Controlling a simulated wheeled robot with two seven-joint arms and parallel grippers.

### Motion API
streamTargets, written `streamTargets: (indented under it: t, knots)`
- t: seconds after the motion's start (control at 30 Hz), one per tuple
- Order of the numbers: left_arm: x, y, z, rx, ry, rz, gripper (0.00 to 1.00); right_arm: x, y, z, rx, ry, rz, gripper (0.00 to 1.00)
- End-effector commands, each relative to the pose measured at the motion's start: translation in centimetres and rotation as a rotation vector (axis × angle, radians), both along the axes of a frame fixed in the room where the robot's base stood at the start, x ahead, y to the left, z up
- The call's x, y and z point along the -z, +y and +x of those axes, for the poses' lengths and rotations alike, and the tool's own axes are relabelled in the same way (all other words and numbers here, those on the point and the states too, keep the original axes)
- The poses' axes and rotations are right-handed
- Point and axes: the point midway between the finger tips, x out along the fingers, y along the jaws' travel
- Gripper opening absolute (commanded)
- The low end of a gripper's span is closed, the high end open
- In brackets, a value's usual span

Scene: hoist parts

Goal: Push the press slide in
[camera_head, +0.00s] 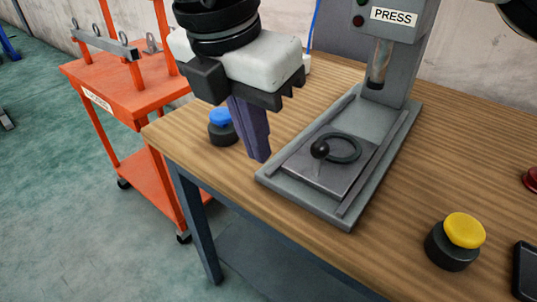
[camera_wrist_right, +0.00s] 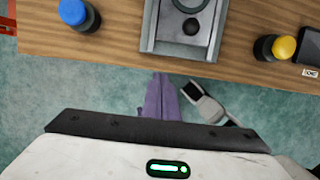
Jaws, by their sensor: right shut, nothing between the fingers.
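The press slide (camera_head: 318,173) is a flat grey plate with a black ball knob (camera_head: 320,149) and a dark ring (camera_head: 345,150) on it. It lies between the rails at the front of the press base, clear of the ram (camera_head: 377,72). The slide also shows at the top of the right wrist view (camera_wrist_right: 172,32). My right gripper (camera_head: 262,158) is shut and empty, its purple fingers pointing down beside the base's front left corner. In the wrist view its fingertips (camera_wrist_right: 160,76) appear just off the table edge, in front of the base. My left gripper is not identifiable.
A blue button (camera_head: 221,124) stands left of the press, behind my right fingers. A yellow button (camera_head: 460,238) stands right of it, near a dark device (camera_head: 525,270). An orange cart (camera_head: 125,95) stands left of the wooden table (camera_head: 420,175).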

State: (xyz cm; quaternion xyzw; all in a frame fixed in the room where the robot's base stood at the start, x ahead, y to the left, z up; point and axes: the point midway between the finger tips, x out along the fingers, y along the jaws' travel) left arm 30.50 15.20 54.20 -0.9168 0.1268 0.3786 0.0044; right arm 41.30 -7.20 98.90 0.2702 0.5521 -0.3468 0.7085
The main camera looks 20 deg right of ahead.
Motion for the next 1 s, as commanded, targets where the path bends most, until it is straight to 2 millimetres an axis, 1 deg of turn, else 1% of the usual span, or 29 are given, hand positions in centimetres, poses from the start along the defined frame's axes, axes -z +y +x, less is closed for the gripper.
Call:
streamTargets:
  t: [0.17,0.3,0.47,0.6,0.7,0.83,1.0]
  knots:
    - [0.1,0.0,-0.2,0.002,0.002,-0.001,0.00,2.9,-0.6,0.4,-0.001,0.005,-0.001,0.00]
    - [0.2,-0.1,-0.1,0.002,-0.002,-0.003,0.00,5.9,-1.2,0.8,-0.001,0.006,-0.001,0.00]
    - [0.2,-0.1,-0.1,0.002,-0.005,-0.003,0.00,9.1,-1.8,1.3,-0.001,0.005,0.000,0.00]
    - [-0.2,0.0,0.0,0.002,-0.008,-0.003,0.00,8.9,-3.5,2.7,0.004,0.002,0.002,0.00]
    - [-0.4,0.0,0.1,0.001,-0.010,-0.003,0.00,8.9,-4.3,3.3,0.001,0.002,0.003,0.00]
    - [-0.3,0.0,0.1,0.002,-0.010,-0.002,0.00,9.0,-4.9,3.7,-0.002,0.003,0.001,0.00]
    - [0.0,0.0,0.0,0.002,-0.004,0.000,0.00,9.0,-5.0,3.8,-0.002,0.003,0.001,0.00]
